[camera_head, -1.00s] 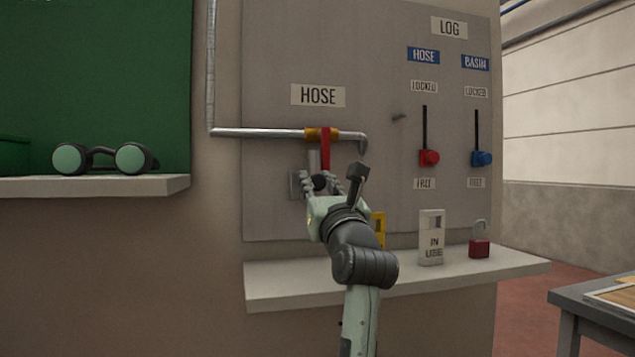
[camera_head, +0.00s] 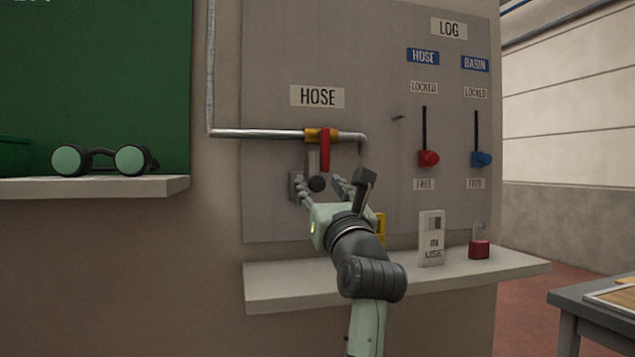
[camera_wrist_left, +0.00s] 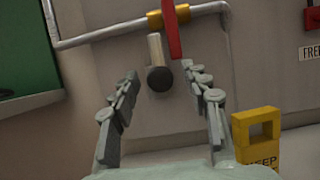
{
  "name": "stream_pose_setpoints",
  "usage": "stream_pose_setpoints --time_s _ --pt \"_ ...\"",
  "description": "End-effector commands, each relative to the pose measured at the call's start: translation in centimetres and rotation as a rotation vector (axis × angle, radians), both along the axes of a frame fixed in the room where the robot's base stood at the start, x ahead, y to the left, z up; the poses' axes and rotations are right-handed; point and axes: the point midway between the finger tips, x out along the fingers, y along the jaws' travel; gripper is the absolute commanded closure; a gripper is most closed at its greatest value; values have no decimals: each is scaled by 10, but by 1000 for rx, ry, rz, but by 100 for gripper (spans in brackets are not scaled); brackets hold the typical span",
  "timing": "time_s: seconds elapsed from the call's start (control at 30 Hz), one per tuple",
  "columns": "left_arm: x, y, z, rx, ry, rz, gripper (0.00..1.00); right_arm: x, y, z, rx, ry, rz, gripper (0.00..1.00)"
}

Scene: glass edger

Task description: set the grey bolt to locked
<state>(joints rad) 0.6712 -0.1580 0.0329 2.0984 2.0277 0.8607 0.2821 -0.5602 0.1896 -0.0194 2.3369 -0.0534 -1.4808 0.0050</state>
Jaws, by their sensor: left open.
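The grey bolt (camera_head: 313,164) is on the grey panel under the pipe, beside the red valve handle (camera_head: 325,148). Its round black knob (camera_head: 316,184) is at its lower end. The wrist view also shows the bolt's pale grey bar (camera_wrist_left: 156,48) and the black knob (camera_wrist_left: 159,79). My left gripper (camera_head: 323,188) is open in front of the panel at knob height. In the wrist view its spread fingers (camera_wrist_left: 159,76) frame the knob, with gaps on both sides. I cannot tell how deep the knob lies between them. My right gripper is out of view.
A yellow tag (camera_head: 380,228), a white IN USE tag (camera_head: 431,240) and a red padlock (camera_head: 479,248) stand on the ledge (camera_head: 300,285) below. Red (camera_head: 429,158) and blue (camera_head: 482,159) sliders are at right. Goggles (camera_head: 103,160) lie on the left shelf.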

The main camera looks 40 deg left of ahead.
Motion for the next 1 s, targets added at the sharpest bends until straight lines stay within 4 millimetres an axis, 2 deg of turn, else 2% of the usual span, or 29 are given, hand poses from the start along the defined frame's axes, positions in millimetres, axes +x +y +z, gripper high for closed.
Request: stream_pose_setpoints --time_s 0.2,0.4,0.6,1.0 --pt "-29 -35 -20 -1 1 -3 54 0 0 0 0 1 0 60" --pt "-49 -58 -32 0 1 -2 54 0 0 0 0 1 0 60" --pt "-59 -68 -37 0 -1 0 54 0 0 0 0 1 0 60" --pt "-59 -68 -37 0 -2 1 54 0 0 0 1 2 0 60"
